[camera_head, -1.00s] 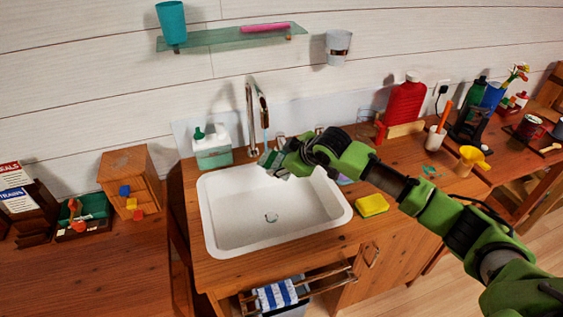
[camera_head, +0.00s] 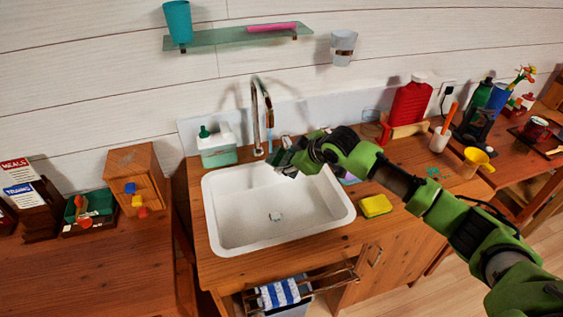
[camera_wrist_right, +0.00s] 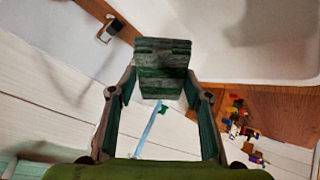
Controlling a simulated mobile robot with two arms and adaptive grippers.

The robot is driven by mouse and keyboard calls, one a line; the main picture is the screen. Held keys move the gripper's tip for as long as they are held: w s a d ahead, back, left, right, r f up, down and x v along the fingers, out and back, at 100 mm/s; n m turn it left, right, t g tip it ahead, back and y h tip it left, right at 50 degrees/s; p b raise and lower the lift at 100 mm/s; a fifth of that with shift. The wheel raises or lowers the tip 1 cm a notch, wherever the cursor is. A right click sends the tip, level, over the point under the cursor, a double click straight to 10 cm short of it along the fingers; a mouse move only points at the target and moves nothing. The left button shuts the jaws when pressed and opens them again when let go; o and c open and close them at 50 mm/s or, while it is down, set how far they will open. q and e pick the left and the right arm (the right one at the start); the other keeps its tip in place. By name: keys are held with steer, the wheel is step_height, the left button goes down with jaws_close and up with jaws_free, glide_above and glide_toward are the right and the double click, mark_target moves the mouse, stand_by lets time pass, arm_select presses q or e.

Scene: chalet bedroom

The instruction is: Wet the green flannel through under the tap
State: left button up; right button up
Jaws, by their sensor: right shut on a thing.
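My right gripper (camera_head: 284,163) reaches in from the right and hangs over the back of the white sink (camera_head: 228,224). It is shut on a dark green, grey-streaked piece that looks like the green flannel (camera_wrist_right: 162,68), seen between the fingertips in the right wrist view. In the head view the flannel is small and hard to tell from the fingertips. The curved tap (camera_head: 256,103) stands behind the sink, with a thin blue stream (camera_head: 270,143) below its spout. The stream shows just left of the fingertips; I cannot tell whether it touches the flannel. My left gripper is out of view.
A soap dispenser (camera_head: 217,150) stands left of the tap. A yellow sponge (camera_head: 375,206) lies right of the sink, under my right arm. A red bottle (camera_head: 409,103) stands behind the arm. A striped cloth (camera_head: 280,292) hangs below the front. The sink bowl is mostly clear.

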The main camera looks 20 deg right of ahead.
steer(key=s+d+p, duration=0.3)
steer(key=s+d, duration=0.2)
steer(key=shift+s+p, duration=0.4)
stand_by(1.4)
steer(key=s+d+r+p, duration=0.3)
steer(key=r+p, duration=0.1)
steer(key=p, duration=0.2)
steer(key=shift+s+d, duration=0.2)
steer(key=shift+s, duration=0.15)
